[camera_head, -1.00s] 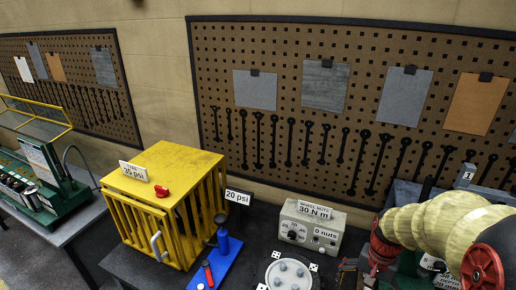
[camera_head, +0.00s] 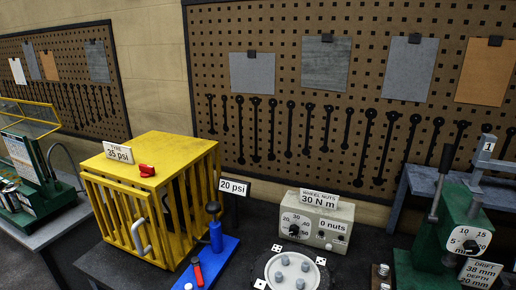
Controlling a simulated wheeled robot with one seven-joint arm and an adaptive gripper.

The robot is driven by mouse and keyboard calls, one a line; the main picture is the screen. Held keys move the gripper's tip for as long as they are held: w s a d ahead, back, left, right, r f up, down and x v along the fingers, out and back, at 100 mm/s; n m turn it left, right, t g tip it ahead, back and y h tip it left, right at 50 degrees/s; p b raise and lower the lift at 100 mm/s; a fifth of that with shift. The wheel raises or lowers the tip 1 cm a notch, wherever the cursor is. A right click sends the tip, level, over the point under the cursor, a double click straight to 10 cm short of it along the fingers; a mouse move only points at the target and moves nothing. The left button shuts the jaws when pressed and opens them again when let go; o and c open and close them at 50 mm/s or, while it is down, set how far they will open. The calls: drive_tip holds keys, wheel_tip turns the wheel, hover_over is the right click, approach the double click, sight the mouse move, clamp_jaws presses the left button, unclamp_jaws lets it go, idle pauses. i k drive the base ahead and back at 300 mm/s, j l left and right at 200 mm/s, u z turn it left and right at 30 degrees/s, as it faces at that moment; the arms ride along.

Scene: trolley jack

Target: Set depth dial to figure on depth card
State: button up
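The depth dial (camera_head: 470,246) is a white face with a dark knob on the green press (camera_head: 450,218) at the right. The figures 5, 10 and 15 show around the knob; where its pointer stands is too small to tell. The depth card (camera_head: 480,274) is a white tilted card just below the dial, partly cut by the frame's lower edge. It reads "DRIFT 38 mm" and "DEPTH 20 mm". My gripper is not in view.
A grey wheel-nut box (camera_head: 314,220) with its own dial and a "30 N m" card stands left of the press. A yellow cage (camera_head: 160,200) and a blue pump (camera_head: 213,255) are further left. A hub with studs (camera_head: 290,272) lies in front. A pegboard (camera_head: 350,100) is behind.

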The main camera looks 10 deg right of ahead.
sight(471, 247)
drive_tip(key=z, duration=1.6)
